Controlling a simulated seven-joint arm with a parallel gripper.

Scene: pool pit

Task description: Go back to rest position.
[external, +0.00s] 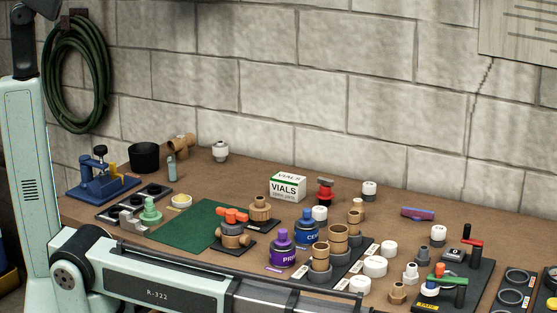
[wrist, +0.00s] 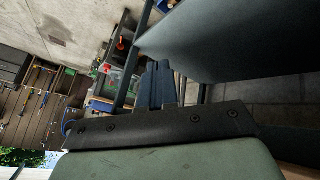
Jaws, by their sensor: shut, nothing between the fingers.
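My gripper (wrist: 158,68) shows in the wrist view as two blue-grey fingers side by side beyond a dark bar. The fingers are shut with nothing between them. They point away from the bench, toward shelving and the floor of the room. In the external view my arm crosses low in front of the workbench (external: 205,165), and the gripper is outside that picture.
On the bench are a green mat (external: 190,228), a VIALS box (external: 288,187), a purple bottle (external: 283,250), a blue bottle (external: 307,228), a black cup (external: 144,157) and a blue clamp fixture (external: 100,180). A block wall (external: 270,90) stands behind. Shelving (wrist: 120,65) shows past my fingers.

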